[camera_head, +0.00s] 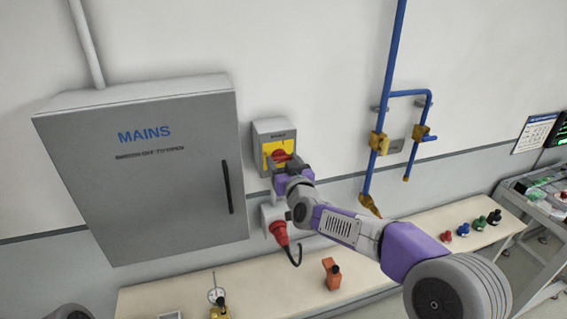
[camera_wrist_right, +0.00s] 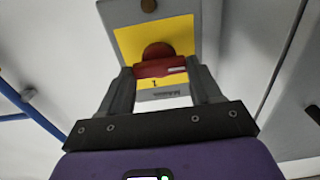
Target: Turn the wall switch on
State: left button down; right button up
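The wall switch is a grey box with a yellow face plate (camera_head: 268,148), just right of the grey MAINS cabinet. Its red handle (camera_head: 281,156) also shows in the right wrist view (camera_wrist_right: 160,68), lying crosswise on the yellow plate. A "1" mark and upside-down lettering show below it there. My right gripper (camera_head: 284,164) is at the switch. In the wrist view its two fingers (camera_wrist_right: 161,75) stand one on each side of the red handle, seemingly touching its ends. My left gripper is not in view.
The grey MAINS cabinet (camera_head: 150,185) stands close left. A red plug with a cable (camera_head: 279,233) hangs from a socket just below the switch. Blue pipes (camera_head: 391,80) run on the wall to the right. A bench (camera_head: 400,262) below carries an orange item (camera_head: 331,274) and several small parts.

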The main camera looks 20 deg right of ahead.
jog(key=c, duration=0.3)
jog(key=shift+d+f+m+b, duration=0.1)
jog(key=shift+f+m+b, duration=0.05)
jog(key=shift+m+b, duration=1.75)
jog(key=shift+c, duration=0.2)
jog(key=m+b, duration=0.2)
jog(key=m, duration=0.1)
jog(key=shift+m, duration=0.3)
jog(key=m+b, duration=0.3)
jog(key=m, duration=0.2)
jog(key=shift+d, duration=0.1)
jog(key=shift+m+b, duration=1.1)
jog(key=shift+m, duration=1.7)
jog(key=o, duration=1.1)
jog(key=shift+c, duration=0.2)
